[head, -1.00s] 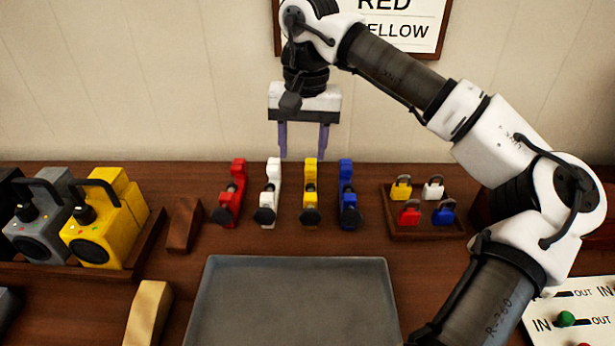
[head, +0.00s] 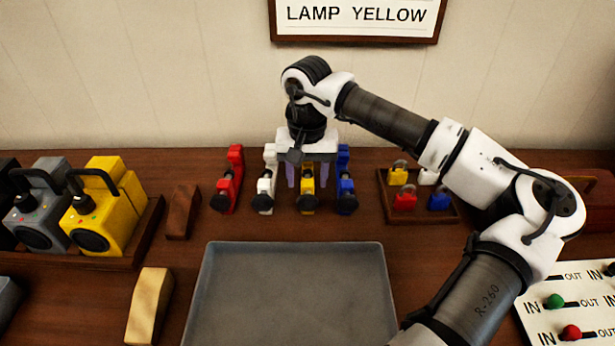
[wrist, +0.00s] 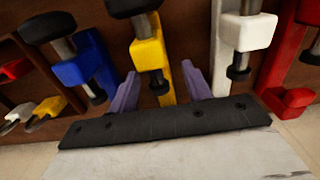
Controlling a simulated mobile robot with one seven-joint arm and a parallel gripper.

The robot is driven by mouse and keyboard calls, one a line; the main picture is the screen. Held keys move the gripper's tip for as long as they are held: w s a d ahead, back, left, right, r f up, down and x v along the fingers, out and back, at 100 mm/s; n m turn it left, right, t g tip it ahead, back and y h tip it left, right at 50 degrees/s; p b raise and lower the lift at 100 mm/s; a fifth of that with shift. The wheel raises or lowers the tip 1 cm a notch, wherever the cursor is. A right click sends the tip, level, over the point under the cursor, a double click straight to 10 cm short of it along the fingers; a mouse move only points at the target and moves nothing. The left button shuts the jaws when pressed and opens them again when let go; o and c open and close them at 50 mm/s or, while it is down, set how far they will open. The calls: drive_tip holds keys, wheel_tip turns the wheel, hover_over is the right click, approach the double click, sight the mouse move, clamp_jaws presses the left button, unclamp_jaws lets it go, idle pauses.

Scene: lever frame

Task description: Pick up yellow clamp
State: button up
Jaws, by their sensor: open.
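The yellow clamp (head: 307,190) stands on the table in a row of clamps, between the white clamp (head: 266,185) and the blue clamp (head: 346,185). My gripper (head: 307,182) is open and low over it, with one purple finger on each side of the yellow clamp. In the wrist view the yellow clamp (wrist: 148,55) lies between the two spread fingers (wrist: 160,90), and I see no grip on it. The gripper body hides the upper part of the yellow clamp in the head view.
The white and blue clamps stand close to the fingers; a red clamp (head: 229,182) is further left. A padlock tray (head: 430,213) is to the right. A grey tray (head: 292,250) lies in front. A yellow lamp-like box (head: 112,215) stands at left.

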drive_tip(key=shift+f, duration=0.8)
drive_tip(key=shift+r, duration=0.1)
clamp_jaws()
